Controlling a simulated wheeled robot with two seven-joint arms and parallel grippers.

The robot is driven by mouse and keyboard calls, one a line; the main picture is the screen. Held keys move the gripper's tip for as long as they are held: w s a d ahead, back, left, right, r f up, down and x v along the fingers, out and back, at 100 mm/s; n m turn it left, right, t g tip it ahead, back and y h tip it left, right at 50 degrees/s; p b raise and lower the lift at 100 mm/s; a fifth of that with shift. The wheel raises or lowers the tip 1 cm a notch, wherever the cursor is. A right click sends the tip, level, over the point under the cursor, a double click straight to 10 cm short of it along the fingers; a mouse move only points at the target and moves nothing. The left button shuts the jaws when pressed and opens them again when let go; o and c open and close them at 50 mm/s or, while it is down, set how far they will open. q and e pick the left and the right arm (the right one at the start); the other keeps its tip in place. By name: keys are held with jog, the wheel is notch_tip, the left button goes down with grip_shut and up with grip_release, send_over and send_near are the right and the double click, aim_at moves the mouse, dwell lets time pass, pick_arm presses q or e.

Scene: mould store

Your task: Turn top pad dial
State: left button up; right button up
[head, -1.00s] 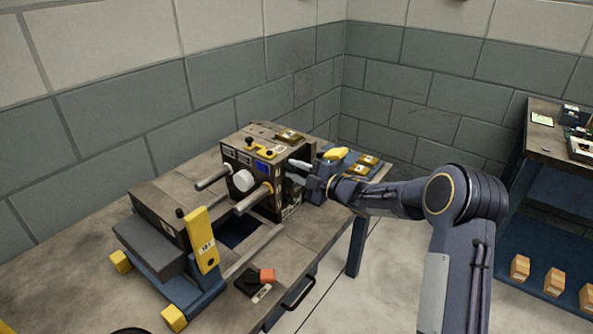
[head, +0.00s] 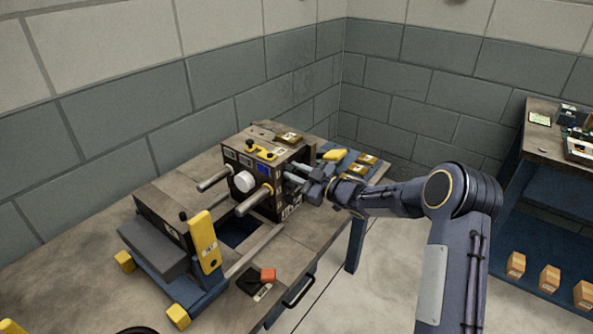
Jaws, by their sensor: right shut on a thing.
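A dark block-shaped machine (head: 257,196) stands on the bench, with a white round knob (head: 244,181) and two rods on its front face. A small blue display (head: 263,169) sits high on that face. My right gripper (head: 301,178) is at the upper part of the machine's right side, shut on what appears to be the top pad dial there. The dial itself is mostly hidden by the fingers, so I cannot see its mark or angle. My left gripper is not in view.
A slide unit with a yellow lever (head: 204,242) stands in front of the machine. A yellow-handled thing (head: 334,154) and brass plates (head: 367,159) lie behind my gripper. Another bench (head: 544,147) stands at right.

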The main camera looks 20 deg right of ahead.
jog(key=shift+f+m, duration=0.1)
jog(key=shift+m, duration=0.2)
jog(key=o, duration=1)
jog(key=v, duration=0.7)
jog(key=shift+s+d+b, duration=0.25)
jog(key=shift+s+b, duration=0.1)
